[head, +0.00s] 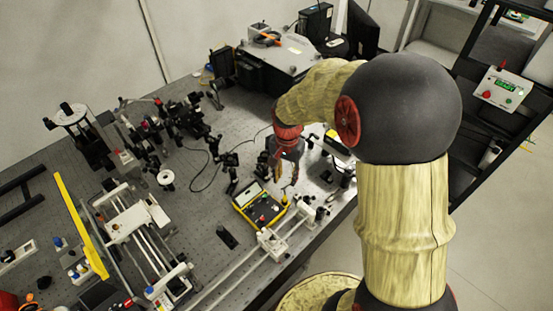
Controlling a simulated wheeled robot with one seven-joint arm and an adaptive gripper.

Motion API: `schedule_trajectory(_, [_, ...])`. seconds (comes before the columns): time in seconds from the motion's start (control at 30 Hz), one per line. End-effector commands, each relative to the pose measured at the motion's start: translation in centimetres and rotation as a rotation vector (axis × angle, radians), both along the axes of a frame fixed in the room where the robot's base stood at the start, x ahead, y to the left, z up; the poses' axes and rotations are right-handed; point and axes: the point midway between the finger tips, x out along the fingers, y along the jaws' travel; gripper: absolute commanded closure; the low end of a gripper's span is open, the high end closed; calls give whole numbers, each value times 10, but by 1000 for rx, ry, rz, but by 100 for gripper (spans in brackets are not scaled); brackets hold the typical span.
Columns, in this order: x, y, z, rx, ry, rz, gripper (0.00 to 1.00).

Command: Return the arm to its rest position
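My arm, with pale yellow sleeves and a large dark joint, rises on the right side of the head view and bends left over the bench. My gripper (283,172) hangs fingers down above the optical bench (205,250), just behind a yellow-edged case. Its orange-tipped fingers look apart, with a gap between them. I see nothing held in the gap, though the view is small. The height of the fingertips above the bench cannot be told.
A yellow-edged case (260,206) lies close below the gripper. Optical mounts (185,120) crowd the left. A grey box (280,57) and a dark monitor (361,33) stand behind. White rail stages (140,230) are front left. A rack with a control box (499,88) stands right.

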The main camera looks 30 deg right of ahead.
Motion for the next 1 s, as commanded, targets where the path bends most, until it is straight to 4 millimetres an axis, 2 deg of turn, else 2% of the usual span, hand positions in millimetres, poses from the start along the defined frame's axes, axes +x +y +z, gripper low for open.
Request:
schedule_trajectory(0.23, [0, 0, 0, 0, 0, 13, 68])
schedule_trajectory(0.37, [-3, 0, -1, 2, 9, 89, 68])
schedule_trajectory(0.5, [-32, 6, -6, 20, 58, 243, 68])
schedule_trajectory(0.77, [-80, 27, 39, 1, -1, 531, 68])
schedule_trajectory(1.0, [-126, 52, 79, -72, -140, 753, 68])
